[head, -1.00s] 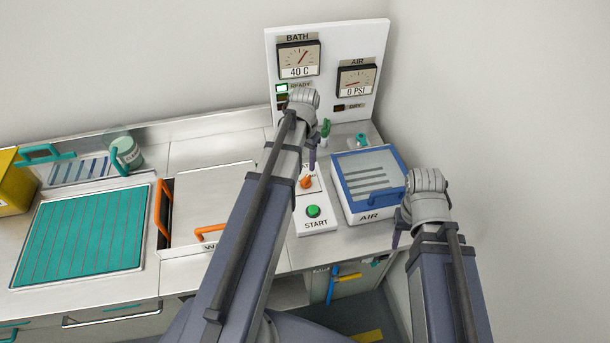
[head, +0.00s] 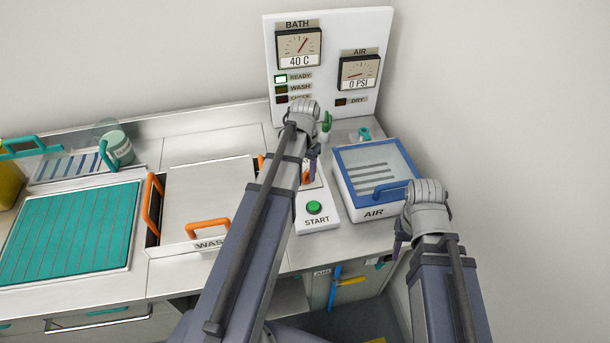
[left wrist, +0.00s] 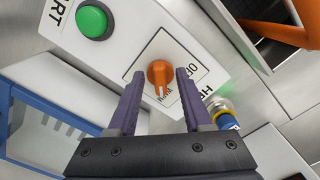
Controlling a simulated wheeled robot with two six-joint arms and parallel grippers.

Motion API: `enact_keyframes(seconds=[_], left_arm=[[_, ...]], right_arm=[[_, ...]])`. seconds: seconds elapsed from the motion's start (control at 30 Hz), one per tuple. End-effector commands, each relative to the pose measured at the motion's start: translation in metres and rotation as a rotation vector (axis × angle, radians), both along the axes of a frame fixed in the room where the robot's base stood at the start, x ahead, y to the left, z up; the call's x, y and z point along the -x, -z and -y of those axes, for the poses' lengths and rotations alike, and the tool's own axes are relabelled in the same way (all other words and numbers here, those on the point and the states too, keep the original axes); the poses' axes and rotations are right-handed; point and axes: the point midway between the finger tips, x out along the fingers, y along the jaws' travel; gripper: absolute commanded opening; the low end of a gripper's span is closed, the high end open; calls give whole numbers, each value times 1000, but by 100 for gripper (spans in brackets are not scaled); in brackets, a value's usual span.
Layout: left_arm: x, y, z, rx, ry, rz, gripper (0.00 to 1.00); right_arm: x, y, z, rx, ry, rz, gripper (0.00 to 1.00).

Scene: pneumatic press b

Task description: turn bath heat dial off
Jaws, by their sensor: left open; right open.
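The orange dial (left wrist: 159,75) sits on the white control panel (left wrist: 130,40). In the left wrist view its white pointer mark faces the picture's bottom, towards a small label that is hard to read. "OFF" is partly visible to its right. My left gripper (head: 312,168) is open, its two purple fingers on either side of the dial; I cannot tell whether they touch it. In the head view the dial (head: 307,175) is mostly hidden behind this gripper. My right gripper (head: 398,240) is beside the AIR box, its fingers mostly hidden.
A green START button (head: 314,207) sits on the same panel. The blue-lidded AIR box (head: 350,205) stands to its right. The gauge board (head: 327,95) rises behind, reading 40 C with READY lit. The wash lid with orange handle (head: 208,228) is at left.

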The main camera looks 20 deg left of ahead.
Motion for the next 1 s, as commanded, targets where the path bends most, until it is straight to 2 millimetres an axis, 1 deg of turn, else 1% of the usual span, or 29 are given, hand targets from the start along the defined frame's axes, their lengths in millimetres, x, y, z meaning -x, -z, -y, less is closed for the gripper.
enact_keyframes(seconds=[0.2, 0.63, 1.0], left_arm=[[0, -1, 0, 0, 0, 0, 49], [0, -1, 0, 0, 0, 0, 0], [0, -1, 0, 0, 0, 0, 0]], right_arm=[[0, -1, 0, 0, 0, 0, 50], [0, -1, 0, 0, 0, 0, 50], [0, -1, 0, 0, 0, 0, 50]])
